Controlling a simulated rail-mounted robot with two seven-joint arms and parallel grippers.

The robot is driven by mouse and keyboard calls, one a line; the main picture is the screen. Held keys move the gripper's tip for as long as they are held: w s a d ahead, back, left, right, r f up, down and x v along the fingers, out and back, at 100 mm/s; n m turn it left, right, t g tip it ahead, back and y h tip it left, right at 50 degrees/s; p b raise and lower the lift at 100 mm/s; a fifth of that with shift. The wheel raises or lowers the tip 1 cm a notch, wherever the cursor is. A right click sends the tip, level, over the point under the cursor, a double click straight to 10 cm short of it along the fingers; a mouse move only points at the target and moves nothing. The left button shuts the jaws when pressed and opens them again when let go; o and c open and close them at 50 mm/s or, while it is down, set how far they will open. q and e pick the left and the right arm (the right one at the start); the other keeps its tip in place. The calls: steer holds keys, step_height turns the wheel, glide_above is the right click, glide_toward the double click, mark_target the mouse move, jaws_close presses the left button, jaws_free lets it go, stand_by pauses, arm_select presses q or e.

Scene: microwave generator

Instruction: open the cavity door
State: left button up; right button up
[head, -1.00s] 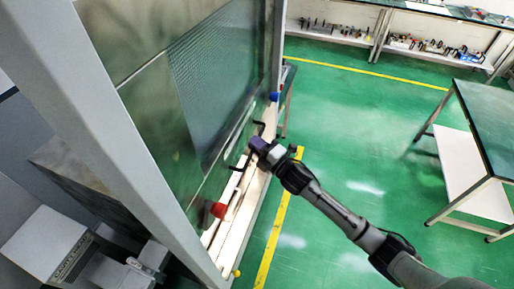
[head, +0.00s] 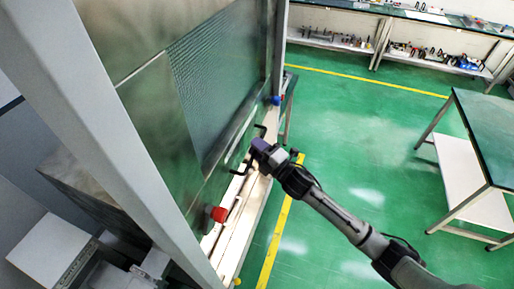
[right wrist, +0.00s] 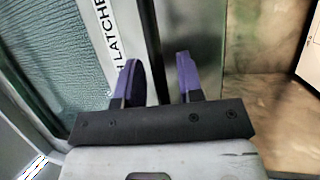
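The cavity door (head: 150,110) is a tall metal panel with a mesh window (head: 215,85), on the left of the head view. A dark bow-shaped handle (head: 236,170) shows low by its right edge. My right gripper (head: 256,147) is close beside the handle. In the right wrist view its two purple fingers (right wrist: 158,78) stand apart. A dark vertical edge (right wrist: 148,40) shows beyond the gap; I cannot tell whether the fingers touch it. The mesh window (right wrist: 50,55) and a white label (right wrist: 105,30) lie left of the fingers. My left gripper is not in view.
A red knob (head: 218,214) and a blue knob (head: 276,100) sit along the cabinet's lower edge. A green-topped table (head: 490,130) stands at right, and shelves (head: 340,38) line the back. The green floor (head: 350,130) between is clear.

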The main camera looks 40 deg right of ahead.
steer(key=shift+s+f, duration=0.1)
steer(key=shift+s, duration=0.1)
steer(key=b+v, duration=0.4)
steer(key=v, duration=0.9)
steer(key=shift+s+d, duration=0.15)
steer(key=shift+s, duration=0.05)
stand_by(0.3)
